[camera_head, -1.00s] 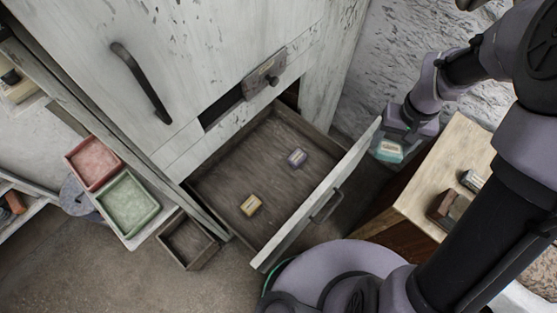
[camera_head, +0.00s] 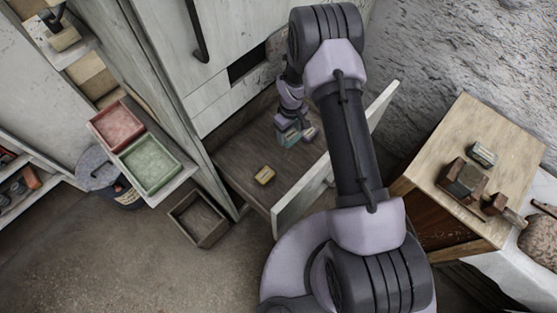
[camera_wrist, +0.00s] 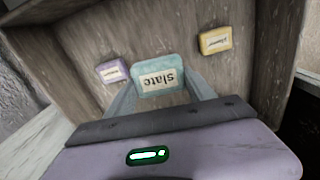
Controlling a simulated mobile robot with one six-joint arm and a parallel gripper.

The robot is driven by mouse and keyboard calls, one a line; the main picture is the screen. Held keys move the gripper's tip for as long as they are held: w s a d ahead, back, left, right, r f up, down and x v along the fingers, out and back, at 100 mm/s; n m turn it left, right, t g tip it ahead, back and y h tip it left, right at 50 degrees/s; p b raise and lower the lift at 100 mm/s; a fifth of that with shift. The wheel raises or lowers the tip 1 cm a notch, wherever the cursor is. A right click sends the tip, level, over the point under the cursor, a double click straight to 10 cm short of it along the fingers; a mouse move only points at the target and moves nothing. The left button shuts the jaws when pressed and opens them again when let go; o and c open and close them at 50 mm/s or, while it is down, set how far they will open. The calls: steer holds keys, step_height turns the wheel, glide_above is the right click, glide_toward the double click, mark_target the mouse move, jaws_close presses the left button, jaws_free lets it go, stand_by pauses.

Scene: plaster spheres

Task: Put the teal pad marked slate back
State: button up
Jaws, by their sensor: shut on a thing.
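The teal pad marked slate (camera_wrist: 150,68) is between the fingers of my gripper (camera_wrist: 160,98) in the wrist view, with its cream label facing the camera. In the head view the teal pad (camera_head: 287,139) shows at the end of my gripper (camera_head: 289,130), over the open drawer (camera_head: 240,165). A purple pad (camera_wrist: 113,71) with a label lies in the drawer at left in the wrist view. A yellow pad (camera_wrist: 215,39) lies in it at right, and also shows in the head view (camera_head: 264,175). Whether the teal pad touches the drawer floor I cannot tell.
The drawer front (camera_head: 300,200) stands out from the pale cabinet. A red tray (camera_head: 117,124) and a green tray (camera_head: 150,164) sit on a shelf at left, with an empty wooden box (camera_head: 199,219) on the floor. A wooden table (camera_head: 480,150) at right holds several small blocks.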

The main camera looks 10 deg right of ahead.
mark_target(286, 155)
steer(key=shift+n, duration=0.4)
steer(key=f+b, duration=0.1)
steer(key=f, duration=0.3)
steer(key=f+b, duration=0.1)
steer(key=f, duration=0.3)
steer(key=f+b, duration=0.2)
steer(key=f, duration=0.3)
steer(key=shift+a, duration=0.25)
steer(key=shift+r, duration=0.15)
steer(key=o, duration=1)
steer(key=shift+f, duration=0.2)
steer(key=o, duration=0.5)
steer(key=shift+c, duration=0.2)
steer(key=shift+r, duration=0.15)
